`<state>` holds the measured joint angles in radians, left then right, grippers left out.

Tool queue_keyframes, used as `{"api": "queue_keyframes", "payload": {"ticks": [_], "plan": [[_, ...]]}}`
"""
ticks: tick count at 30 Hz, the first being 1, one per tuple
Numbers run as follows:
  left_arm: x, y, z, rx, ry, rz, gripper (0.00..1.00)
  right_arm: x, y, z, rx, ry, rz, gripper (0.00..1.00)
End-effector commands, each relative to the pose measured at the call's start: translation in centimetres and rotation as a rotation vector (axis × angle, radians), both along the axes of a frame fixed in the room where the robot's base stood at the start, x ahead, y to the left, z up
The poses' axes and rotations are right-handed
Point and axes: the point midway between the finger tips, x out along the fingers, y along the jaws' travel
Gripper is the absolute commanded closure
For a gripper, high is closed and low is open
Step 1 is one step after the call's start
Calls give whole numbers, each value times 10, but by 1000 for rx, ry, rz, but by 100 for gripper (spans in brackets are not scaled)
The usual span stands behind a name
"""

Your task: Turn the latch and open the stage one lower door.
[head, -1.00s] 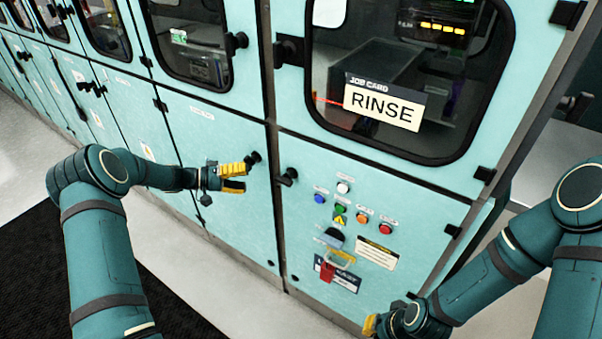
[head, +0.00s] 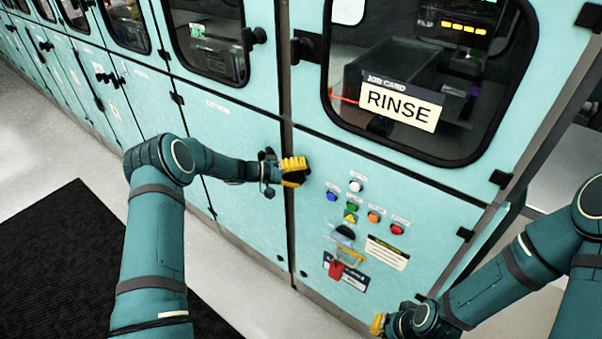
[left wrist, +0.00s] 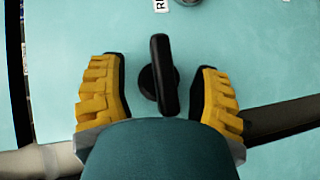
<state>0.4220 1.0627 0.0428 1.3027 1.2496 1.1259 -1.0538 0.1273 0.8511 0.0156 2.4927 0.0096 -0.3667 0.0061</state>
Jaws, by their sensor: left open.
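A black latch handle (left wrist: 163,75) on a round base stands between the two yellow fingers of my left gripper (left wrist: 158,92) in the left wrist view. The fingers are open, one on each side, with gaps showing. In the head view my left gripper (head: 296,172) is at the left edge of the pale teal lower door (head: 430,212) with the buttons, and hides the latch there. That door is closed. My right gripper (head: 379,324) shows only as a bit of yellow low in the head view; its fingers cannot be made out.
Coloured buttons (head: 373,217) and a red padlock (head: 336,270) are on the lower door. Above it is a windowed door with a RINSE card (head: 399,108). Another closed lower door (head: 225,130) lies to the left. A black mat (head: 60,260) lies on the open floor.

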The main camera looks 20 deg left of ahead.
Motion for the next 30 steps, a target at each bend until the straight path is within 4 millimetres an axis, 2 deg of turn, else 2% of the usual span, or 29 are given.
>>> {"api": "queue_keyframes", "payload": {"ticks": [10, 14, 15, 30], "plan": [[1, -2, -1, 0, 0, 0, 39, 0, 0, 0, 0, 0, 0, 100], [1, -2, -1, 0, 0, 0, 84, 0, 0, 0, 0, 0, 0, 100], [1, -2, -1, 0, 0, 0, 98, 0, 0, 0, 0, 0, 0, 100], [-4, -1, 0, -1, 0, 8, 100, 0, 0, 0, 0, 0, 0, 100]]}}
